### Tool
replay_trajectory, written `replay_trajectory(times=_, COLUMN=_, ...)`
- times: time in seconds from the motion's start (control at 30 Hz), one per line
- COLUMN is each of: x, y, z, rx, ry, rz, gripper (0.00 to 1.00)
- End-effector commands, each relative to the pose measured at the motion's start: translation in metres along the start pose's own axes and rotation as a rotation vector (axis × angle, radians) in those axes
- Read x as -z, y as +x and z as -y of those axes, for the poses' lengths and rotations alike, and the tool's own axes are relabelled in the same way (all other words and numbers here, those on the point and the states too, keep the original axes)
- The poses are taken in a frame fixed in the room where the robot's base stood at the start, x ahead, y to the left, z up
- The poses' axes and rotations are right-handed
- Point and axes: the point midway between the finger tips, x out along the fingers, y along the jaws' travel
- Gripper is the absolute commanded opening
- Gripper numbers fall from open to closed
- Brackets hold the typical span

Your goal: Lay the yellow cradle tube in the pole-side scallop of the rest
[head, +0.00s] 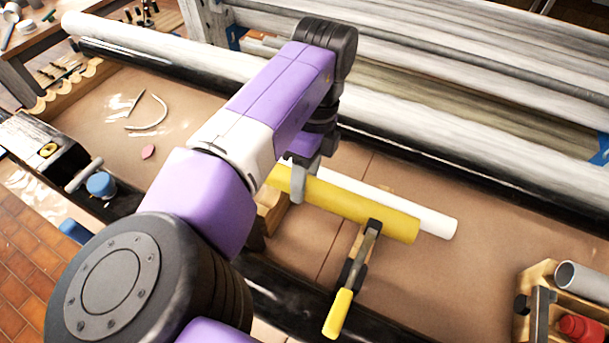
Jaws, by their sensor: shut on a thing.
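The yellow tube (350,204) runs from under my arm toward the lower right. My gripper (298,184) is shut on it near its left end, with one grey finger showing across its near side. A white tube (437,221) runs alongside the yellow one, on the side toward the big pole (400,150). A light wooden block (270,207), perhaps part of the rest, shows partly below the yellow tube's left end. My arm hides much of it, and I cannot make out its scallops or whether the tube touches it.
A clamp with a yellow handle (340,305) stands at the yellow tube's right part. A wooden box (535,285) with a grey tube and red item is at lower right. A scalloped wooden strip (70,88) lies far left. The brown bench top is clear right of the tubes.

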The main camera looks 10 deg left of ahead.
Motion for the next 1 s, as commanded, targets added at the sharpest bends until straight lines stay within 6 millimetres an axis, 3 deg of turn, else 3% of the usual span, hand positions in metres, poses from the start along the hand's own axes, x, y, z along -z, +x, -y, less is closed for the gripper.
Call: replay_trajectory(times=1.0, x=0.000, y=0.073, z=0.019, rx=0.000, ry=0.000, rz=0.000, gripper=0.00)
